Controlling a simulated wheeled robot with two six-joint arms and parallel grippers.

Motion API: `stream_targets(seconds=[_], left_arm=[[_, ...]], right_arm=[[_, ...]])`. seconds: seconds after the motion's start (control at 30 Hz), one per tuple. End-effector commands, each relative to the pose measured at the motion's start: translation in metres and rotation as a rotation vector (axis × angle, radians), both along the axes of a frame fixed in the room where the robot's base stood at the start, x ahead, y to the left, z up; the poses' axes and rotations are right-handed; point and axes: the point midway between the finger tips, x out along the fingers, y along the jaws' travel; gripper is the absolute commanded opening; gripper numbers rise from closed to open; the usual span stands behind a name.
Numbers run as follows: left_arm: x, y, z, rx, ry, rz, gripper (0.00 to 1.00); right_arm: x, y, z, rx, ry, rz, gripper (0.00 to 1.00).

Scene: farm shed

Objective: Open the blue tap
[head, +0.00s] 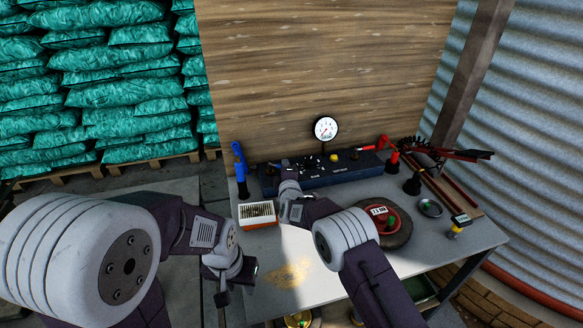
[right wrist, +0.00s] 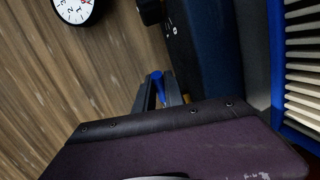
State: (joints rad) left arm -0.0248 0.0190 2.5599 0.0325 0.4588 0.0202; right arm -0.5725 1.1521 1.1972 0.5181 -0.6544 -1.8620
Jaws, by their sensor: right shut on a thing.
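Most of the tap is hidden there by the purple arm housing. My left gripper (head: 238,284) is open and empty near the bench's front left edge.
A gauge (head: 326,128) stands above the panel; a red tap (head: 392,160) is at its right end. An orange box with white slats (head: 257,224) is close in front. A red round thing (head: 380,219) and a dish (head: 430,207) lie to the right. The bench front is clear.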

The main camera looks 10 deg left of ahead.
Motion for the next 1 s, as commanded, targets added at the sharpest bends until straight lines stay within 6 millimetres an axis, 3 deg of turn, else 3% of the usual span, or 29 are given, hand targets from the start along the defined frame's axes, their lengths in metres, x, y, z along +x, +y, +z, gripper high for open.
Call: stream_targets(seconds=[0.3, 0.33, 0.4, 0.77, 1.0], left_arm=[[0.000, 0.000, 0.000, 0.000, 0.000, 0.000, 0.36], [0.000, 0.000, 0.000, 0.000, 0.000, 0.000, 0.36], [0.000, 0.000, 0.000, 0.000, 0.000, 0.000, 0.36], [0.000, 0.000, 0.000, 0.000, 0.000, 0.000, 0.36], [0.000, 0.000, 0.004, 0.000, 0.000, 0.000, 0.36]], right_arm=[[-0.001, 0.001, -0.001, 0.000, 0.001, 0.001, 0.00], [-0.001, 0.001, -0.001, 0.000, 0.001, 0.001, 0.16], [0.000, 0.001, -0.001, 0.000, 0.001, 0.001, 0.35], [-0.002, 0.000, 0.001, 0.000, 0.000, 0.000, 0.35], [-0.027, -0.006, 0.006, -0.001, 0.003, 0.001, 0.35]])
